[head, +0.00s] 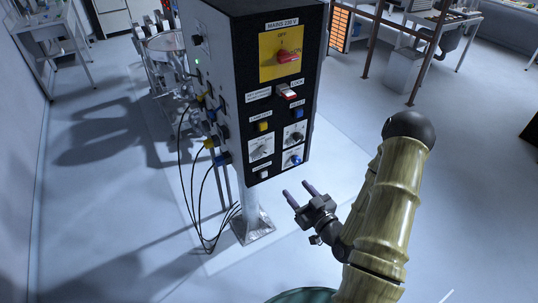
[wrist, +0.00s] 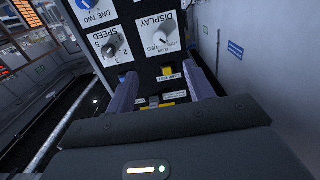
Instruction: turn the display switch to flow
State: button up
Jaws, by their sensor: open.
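The display switch (head: 262,149) is a grey knob on a white plate, at the lower left of the black panel front in the head view. It also shows at the top of the wrist view (wrist: 163,33), where the panel looks upside down. The small position labels around it are hard to read, and I cannot tell which one it points to. My gripper (head: 299,190) is open and empty, below and in front of the panel's lower edge, apart from the switch. In the wrist view its two purple fingers (wrist: 160,85) point at the panel.
The speed knob (head: 295,134) and a blue knob (head: 294,159) sit right of the display switch. A yellow button (head: 263,126) is just above it.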

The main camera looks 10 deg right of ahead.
aim_at(267, 153)
dwell(0.3)
jog(key=p+x, duration=0.5)
jog(key=x, duration=1.2)
jog(key=shift+w, duration=0.25)
jog(key=c, duration=1)
